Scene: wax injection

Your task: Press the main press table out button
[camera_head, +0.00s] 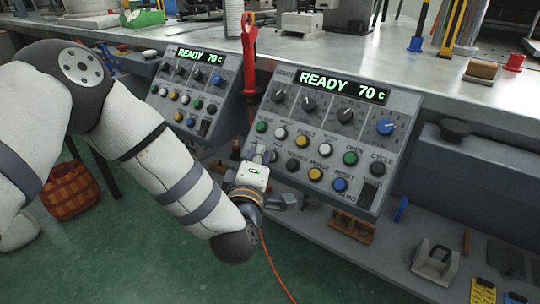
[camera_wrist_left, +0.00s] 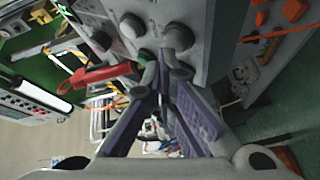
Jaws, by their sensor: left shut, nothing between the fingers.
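The larger control panel (camera_head: 325,205) stands tilted on the bench front. Its display (camera_head: 330,86) reads READY 70 C. Below are dials and two rows of coloured buttons, including green (camera_head: 261,127), yellow (camera_head: 315,174) and blue (camera_head: 340,184) ones. I cannot read a table out label. My left gripper (camera_head: 258,153) is at the lower left of this panel, beside the left end of the lower button row, and covers part of it. In the left wrist view its fingers (camera_wrist_left: 165,62) are shut and empty, with tips close to the panel face; contact is unclear. My right gripper is not in view.
A second, smaller panel (camera_head: 190,97) with a READY 70 C display stands to the left. A red tool (camera_head: 249,50) hangs between the panels. An orange cable (camera_head: 272,268) runs down to the floor. A lower shelf (camera_head: 395,262) holds small tools.

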